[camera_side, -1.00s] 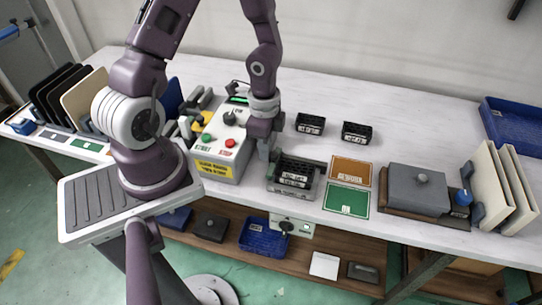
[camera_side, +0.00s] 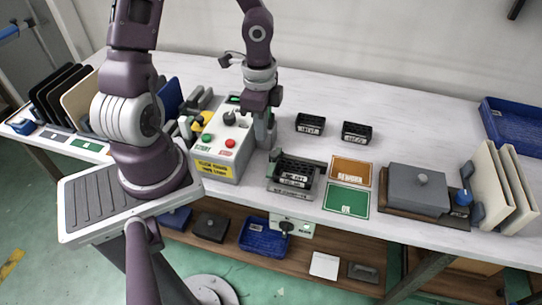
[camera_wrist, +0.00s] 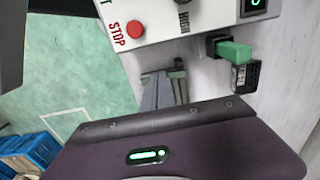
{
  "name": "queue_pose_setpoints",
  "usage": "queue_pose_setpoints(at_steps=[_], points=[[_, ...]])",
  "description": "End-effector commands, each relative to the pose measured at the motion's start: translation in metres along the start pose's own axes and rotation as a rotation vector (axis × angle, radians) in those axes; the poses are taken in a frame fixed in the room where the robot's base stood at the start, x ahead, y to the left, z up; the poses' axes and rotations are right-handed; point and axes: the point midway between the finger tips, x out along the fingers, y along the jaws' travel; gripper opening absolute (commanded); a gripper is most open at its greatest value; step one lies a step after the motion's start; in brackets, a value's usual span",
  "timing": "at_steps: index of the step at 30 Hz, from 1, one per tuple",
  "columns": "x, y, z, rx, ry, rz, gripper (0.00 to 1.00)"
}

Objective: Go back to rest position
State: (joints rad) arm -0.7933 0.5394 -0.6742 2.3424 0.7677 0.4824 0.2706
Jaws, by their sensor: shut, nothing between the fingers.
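My gripper (camera_side: 264,137) is shut and empty. In the side view it hangs between the control box (camera_side: 219,150) and a black tray on a grey fixture (camera_side: 291,187). In the wrist view my gripper (camera_wrist: 165,92) points down beside the box with the red STOP button (camera_wrist: 136,29). My own purple link covers the lower part of that view.
Two small black trays (camera_side: 310,124) (camera_side: 357,132) stand behind the fixture. An orange REWORK panel (camera_side: 350,171) and a green OK panel (camera_side: 347,199) lie right of it. A grey block with a knob (camera_side: 418,188) is further right. A blue bin (camera_side: 513,122) sits at the back right.

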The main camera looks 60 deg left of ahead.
Motion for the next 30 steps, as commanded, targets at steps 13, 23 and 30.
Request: queue_pose_setpoints(at_steps=[13, 23, 30], points=[[-0.018, -0.001, 0.005, -0.038, -0.041, -0.049, 0.00], [-0.158, 0.061, 0.013, -0.570, 0.123, -0.355, 0.00], [-0.202, 0.124, 0.011, -0.757, 0.439, -0.212, 0.00]])
